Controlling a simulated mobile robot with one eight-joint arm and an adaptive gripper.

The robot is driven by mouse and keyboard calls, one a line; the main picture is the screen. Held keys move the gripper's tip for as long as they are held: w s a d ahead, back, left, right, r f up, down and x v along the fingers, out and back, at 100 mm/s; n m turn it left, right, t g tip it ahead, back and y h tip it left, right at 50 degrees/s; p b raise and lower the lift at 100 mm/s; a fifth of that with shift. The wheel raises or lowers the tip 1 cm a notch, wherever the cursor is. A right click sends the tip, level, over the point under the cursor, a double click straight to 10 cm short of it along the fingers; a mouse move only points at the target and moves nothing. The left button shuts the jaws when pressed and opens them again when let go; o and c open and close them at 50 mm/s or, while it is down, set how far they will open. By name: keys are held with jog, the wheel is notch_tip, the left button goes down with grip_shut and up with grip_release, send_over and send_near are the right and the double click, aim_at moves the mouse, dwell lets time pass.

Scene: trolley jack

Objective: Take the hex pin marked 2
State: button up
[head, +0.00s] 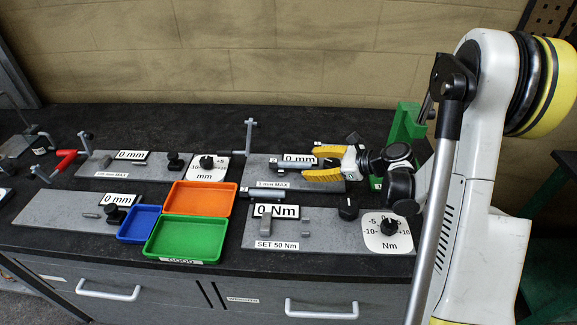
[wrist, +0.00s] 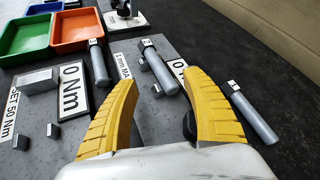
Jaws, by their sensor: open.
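Three grey pins with small number tags show in the wrist view. My gripper (wrist: 158,84) is open and empty, with yellow fingers. In the wrist view the middle pin appears between its fingertips; contact is unclear. In the head view my gripper (head: 312,163) is over that plate.
Orange (head: 200,198), green (head: 187,237) and blue (head: 138,223) trays stand left of the plates. The torque plate (head: 330,238) with a knob and dial is in front. A green stand (head: 407,122) is behind my wrist. The back of the bench is mostly clear.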

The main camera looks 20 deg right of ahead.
aim_at(298, 163)
jog(key=b+x, duration=0.2)
jog(key=x, duration=0.5)
jog(key=shift+w, duration=0.1)
jog(key=shift+r, duration=0.15)
grip_shut()
